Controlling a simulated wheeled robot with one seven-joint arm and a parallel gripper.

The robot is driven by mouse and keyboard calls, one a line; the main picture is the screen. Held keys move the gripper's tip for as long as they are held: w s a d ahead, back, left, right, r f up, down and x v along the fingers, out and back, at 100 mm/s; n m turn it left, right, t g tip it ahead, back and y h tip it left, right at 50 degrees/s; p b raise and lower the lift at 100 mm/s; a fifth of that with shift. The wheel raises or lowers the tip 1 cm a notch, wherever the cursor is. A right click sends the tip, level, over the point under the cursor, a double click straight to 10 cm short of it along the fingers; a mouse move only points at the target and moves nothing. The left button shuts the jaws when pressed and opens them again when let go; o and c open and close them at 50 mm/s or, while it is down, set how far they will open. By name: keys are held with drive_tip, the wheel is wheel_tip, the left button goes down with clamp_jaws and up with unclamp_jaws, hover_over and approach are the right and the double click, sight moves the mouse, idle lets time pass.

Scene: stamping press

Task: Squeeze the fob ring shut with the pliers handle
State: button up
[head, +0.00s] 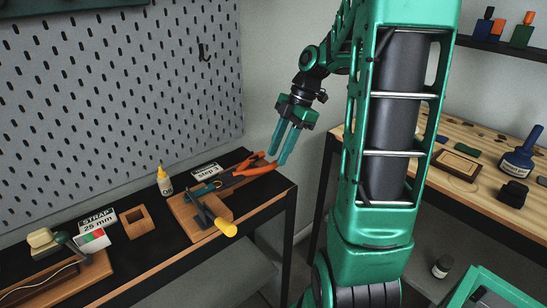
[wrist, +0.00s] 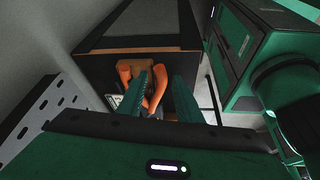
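My gripper (head: 276,160) is open above the handle ends, fingers pointing down. In the wrist view, one orange handle (wrist: 155,92) shows between the two green fingers (wrist: 160,97), and the other handle (wrist: 125,74) lies outside the left finger. I cannot tell whether a finger touches a handle. The fob ring cannot be made out in either view; the pliers' jaws are small and partly crowded by other tools.
The pegboard (head: 120,100) rises behind the bench. A second, wooden bench (head: 455,195) stands to the right.

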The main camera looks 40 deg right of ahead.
drive_tip(key=shift+x, duration=1.05)
clamp_jaws()
drive_tip(key=shift+s+a+m+t, duration=0.25)
drive_tip(key=shift+s+m, duration=0.3)
drive_tip(key=shift+s, duration=0.1)
drive_tip(key=shift+s+a+m+t, duration=0.2)
drive_tip(key=shift+s+a+m, duration=0.05)
drive_tip(key=shift+s+m, duration=0.35)
drive_tip(key=shift+s+a+m+t, duration=0.25)
drive_tip(key=shift+s+m, duration=0.3)
drive_tip(key=shift+s, duration=0.1)
unclamp_jaws()
drive_tip(key=v, duration=1)
drive_tip(key=shift+r, duration=0.45)
drive_tip(key=shift+a, duration=0.1)
